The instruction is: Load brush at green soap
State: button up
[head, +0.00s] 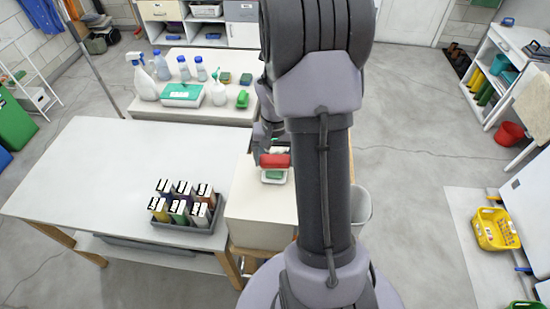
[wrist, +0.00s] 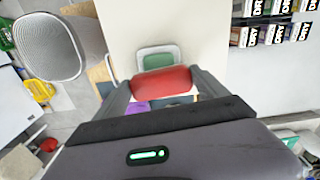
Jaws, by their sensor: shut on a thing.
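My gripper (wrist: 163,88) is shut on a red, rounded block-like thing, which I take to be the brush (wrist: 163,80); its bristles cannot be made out. The brush also shows in the head view (head: 275,160), beside my arm. The green soap (wrist: 158,58) lies in a small white dish (wrist: 143,52) on a pale stand top, just beyond the brush in the wrist view. In the head view the soap (head: 274,175) shows just below the brush. Whether the brush touches the soap or dish cannot be told. My arm hides part of the stand.
A white table (head: 100,165) on the left bears a grey tray (head: 190,234) of labelled boxes. Behind it, a low table (head: 190,112) holds bottles, sponges and a green-lidded box (head: 182,95). A grey bin (wrist: 50,48) stands beside the stand. A yellow basket (head: 494,230) is at right.

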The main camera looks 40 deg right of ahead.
aim_at(275, 160)
notch_tip(275, 160, up, 7)
jog(key=p, duration=0.5)
dwell(0.3)
dwell(0.4)
